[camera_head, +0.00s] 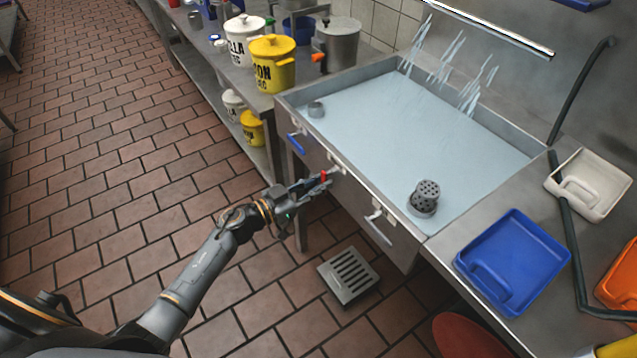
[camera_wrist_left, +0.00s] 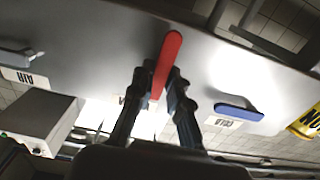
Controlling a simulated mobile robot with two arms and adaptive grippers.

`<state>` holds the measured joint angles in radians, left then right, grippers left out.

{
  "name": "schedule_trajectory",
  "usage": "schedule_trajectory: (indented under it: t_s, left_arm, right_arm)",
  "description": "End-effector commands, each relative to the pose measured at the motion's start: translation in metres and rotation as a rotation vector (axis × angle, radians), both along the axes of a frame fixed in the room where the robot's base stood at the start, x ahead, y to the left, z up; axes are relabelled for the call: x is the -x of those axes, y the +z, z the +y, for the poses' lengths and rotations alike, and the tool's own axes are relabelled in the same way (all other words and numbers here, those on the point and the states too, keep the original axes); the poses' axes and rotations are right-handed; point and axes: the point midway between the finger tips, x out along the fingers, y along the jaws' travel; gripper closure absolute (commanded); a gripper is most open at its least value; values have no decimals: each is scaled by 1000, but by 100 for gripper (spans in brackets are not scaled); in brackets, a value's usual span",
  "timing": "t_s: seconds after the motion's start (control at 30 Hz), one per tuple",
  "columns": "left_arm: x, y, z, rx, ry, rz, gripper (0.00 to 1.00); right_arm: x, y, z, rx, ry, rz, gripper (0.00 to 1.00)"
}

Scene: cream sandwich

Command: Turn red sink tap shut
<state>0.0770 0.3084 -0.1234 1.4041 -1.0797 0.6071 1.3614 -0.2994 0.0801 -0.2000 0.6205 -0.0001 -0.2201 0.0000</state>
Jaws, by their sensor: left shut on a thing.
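The red sink tap (camera_head: 324,175) is a narrow lever on the front panel of the sink (camera_head: 390,75). In the left wrist view the red lever (camera_wrist_left: 167,62) stands nearly upright, tilted slightly, between the two fingers. My left gripper (camera_head: 318,183) is shut on it, with a finger on each side. The blue tap (camera_head: 297,144) is to its left on the same panel and also shows in the wrist view (camera_wrist_left: 238,111). A pale grey tap (camera_head: 376,214) is to its right. White streaks like water jets (camera_head: 478,88) show at the back of the sink. My right gripper is not in view.
A yellow pot (camera_head: 273,68) and a white pot (camera_head: 240,45) stand on the counter left of the sink. A blue tray (camera_head: 525,250) and a white tray (camera_head: 592,190) lie on the right counter. A drain grate (camera_head: 348,275) is on the tiled floor; the left floor is clear.

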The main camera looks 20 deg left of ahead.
Motion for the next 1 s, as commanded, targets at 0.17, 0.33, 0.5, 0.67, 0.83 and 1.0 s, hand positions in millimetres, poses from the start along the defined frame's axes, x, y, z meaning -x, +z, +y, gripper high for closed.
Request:
schedule_trajectory:
  t_s: [0.17,0.33,0.5,0.67,0.83,1.0]
  left_arm:
    - [1,2,0,24,0,21,100]
    - [2,5,-1,87,1,72,100]
    - [4,7,-4,190,1,153,100]
    - [6,7,-6,308,2,246,100]
    - [8,8,-9,435,1,345,100]
    - [9,9,-11,562,2,444,100]
  right_arm:
    - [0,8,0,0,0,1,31]
    - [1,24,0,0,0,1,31]
    - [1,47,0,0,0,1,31]
    - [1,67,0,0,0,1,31]
    - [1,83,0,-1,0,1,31]
    - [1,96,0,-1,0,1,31]
